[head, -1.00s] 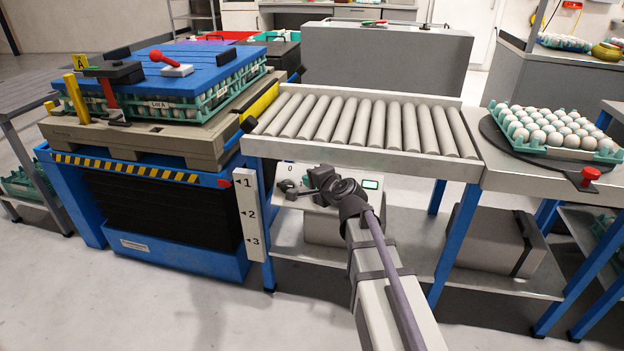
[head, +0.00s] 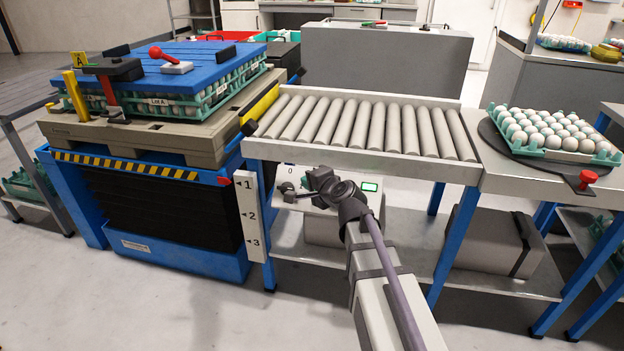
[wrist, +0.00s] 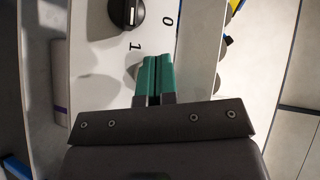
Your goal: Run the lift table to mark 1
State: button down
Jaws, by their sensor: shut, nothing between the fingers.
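The lift table (head: 150,245) stands at the left in the head view, with black bellows and a striped top edge. Its red pointer (head: 223,181) is level with mark 1 on the white mark post (head: 250,220). The control panel (head: 370,199) is under the roller conveyor. Its black knob (wrist: 126,14) shows at the top of the wrist view, with "0" to its right and "1" below. The knob's white line points down, towards "1". My gripper (wrist: 153,78) has green fingers, shut and empty, apart from the knob. It also shows before the panel (head: 308,182).
A pallet (head: 170,138) on the lift table carries egg trays under a blue cover (head: 200,65). The roller conveyor (head: 350,155) runs right to a turntable (head: 545,170) with an egg tray (head: 525,148). A grey box (head: 490,240) sits on the lower shelf.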

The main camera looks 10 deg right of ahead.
jog(key=s+r+p, duration=0.1)
jog(key=s+a+r+p, duration=0.1)
jog(key=s+r+p, duration=0.1)
jog(key=shift+s+a+r, duration=0.15)
jog(key=shift+a, duration=0.25)
dwell(0.7)
